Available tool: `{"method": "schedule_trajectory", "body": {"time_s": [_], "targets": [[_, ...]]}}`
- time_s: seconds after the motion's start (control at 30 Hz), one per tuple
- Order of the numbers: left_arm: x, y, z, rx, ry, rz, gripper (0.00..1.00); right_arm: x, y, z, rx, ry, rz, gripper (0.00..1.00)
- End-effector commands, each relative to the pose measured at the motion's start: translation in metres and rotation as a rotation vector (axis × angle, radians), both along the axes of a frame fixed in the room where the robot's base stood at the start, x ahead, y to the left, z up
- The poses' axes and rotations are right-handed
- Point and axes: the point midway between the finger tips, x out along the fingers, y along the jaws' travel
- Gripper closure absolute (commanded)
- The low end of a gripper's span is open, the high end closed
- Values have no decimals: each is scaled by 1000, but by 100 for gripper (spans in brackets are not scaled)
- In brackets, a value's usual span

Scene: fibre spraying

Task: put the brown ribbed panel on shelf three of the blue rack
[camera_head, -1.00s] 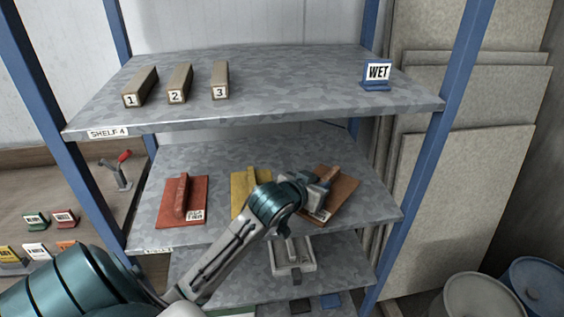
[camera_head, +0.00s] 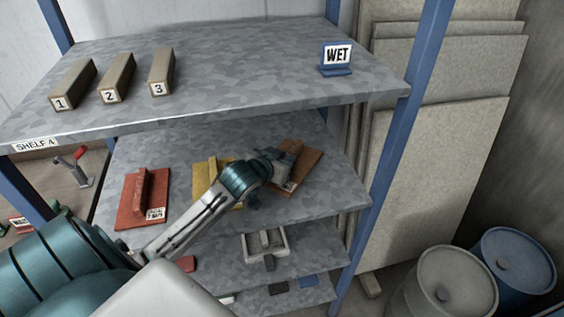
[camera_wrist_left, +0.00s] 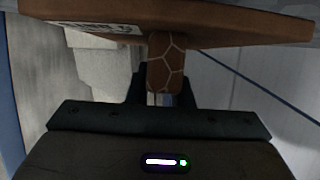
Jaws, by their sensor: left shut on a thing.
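The brown ribbed panel (camera_head: 305,160) is on the right part of the shelf below shelf four of the blue rack, beside the yellow panel (camera_head: 204,175) and the red panel (camera_head: 143,198). My left gripper (camera_head: 287,161) is at the brown panel and shut on its raised rib. In the left wrist view the brown panel (camera_wrist_left: 200,22) spans the top, and its rib (camera_wrist_left: 165,62) sits between the dark fingers. I cannot tell whether the panel touches the shelf. My right gripper is not in view.
Shelf four (camera_head: 230,75) hangs above my left arm, with numbered blocks and a WET sign (camera_head: 337,58). A blue post (camera_head: 405,130) stands to the right. A grey tray (camera_head: 264,245) sits on the shelf below. Barrels (camera_head: 455,285) stand on the floor at the right.

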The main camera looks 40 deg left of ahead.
Motion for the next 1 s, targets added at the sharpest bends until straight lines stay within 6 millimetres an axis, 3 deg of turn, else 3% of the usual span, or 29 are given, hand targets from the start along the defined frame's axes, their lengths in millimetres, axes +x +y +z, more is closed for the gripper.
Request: {"method": "schedule_trajectory", "body": {"time_s": [0.2,0.57,0.6,0.67,1.0], "targets": [[0,-1,-22,0,-2,-1,100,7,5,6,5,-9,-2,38],[0,-1,-25,0,-4,-1,100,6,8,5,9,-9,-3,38],[0,0,-27,0,1,0,72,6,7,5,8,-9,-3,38],[0,0,-27,0,1,0,61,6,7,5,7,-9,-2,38],[0,0,-24,1,0,0,58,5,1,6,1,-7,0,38]]}}
